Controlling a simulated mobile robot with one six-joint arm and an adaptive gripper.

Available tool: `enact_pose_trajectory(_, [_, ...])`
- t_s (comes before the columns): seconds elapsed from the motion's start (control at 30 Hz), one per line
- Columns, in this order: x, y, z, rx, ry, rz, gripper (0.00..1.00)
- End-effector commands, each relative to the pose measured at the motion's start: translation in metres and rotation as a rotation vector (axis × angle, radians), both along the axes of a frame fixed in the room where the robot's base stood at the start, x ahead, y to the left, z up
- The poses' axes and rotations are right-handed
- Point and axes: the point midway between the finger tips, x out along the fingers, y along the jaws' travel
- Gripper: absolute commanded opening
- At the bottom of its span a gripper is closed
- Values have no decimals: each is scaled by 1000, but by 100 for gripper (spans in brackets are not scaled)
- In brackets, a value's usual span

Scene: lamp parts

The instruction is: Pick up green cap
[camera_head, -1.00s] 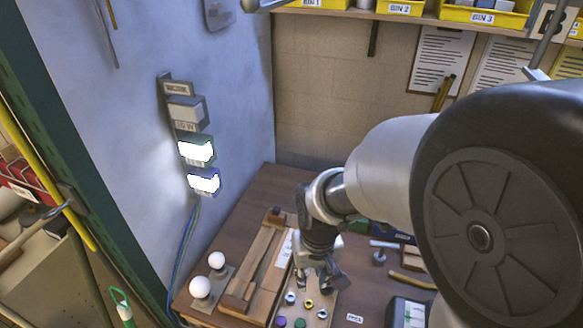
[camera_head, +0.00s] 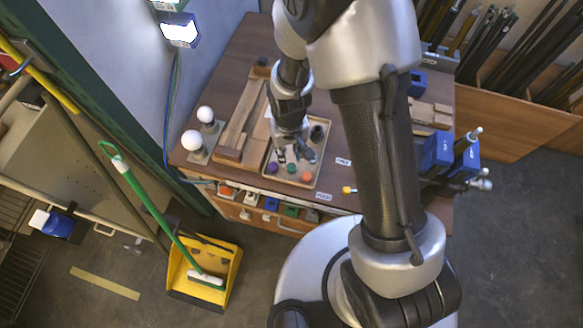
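The green cap (camera_head: 291,168) sits in a shallow tray (camera_head: 268,180) at the front of the wooden bench. A purple cap (camera_head: 272,168) is to its left and an orange-red cap (camera_head: 306,177) to its right. My gripper (camera_head: 293,156) points down over the tray, just behind the green cap in the picture. Its fingers look spread, with nothing seen between them. I cannot tell how high the fingertips are above the tray. The gripper hides part of the tray's middle.
Two white bulbs (camera_head: 192,140) stand left of a wooden fixture (camera_head: 236,150) beside the tray. A dark round part (camera_head: 317,133) is at the tray's right. Blue clamps (camera_head: 438,152) are at the bench's right. A broom and yellow dustpan (camera_head: 206,272) are on the floor.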

Motion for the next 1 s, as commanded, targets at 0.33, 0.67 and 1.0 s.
enact_pose_trajectory(0.33, [-7, -3, -28, -1, 3, 0, 27])
enact_pose_trajectory(0.67, [-9, -4, -57, 0, -2, 0, 27])
enact_pose_trajectory(1.0, [-9, -4, -56, 0, -2, 0, 12])
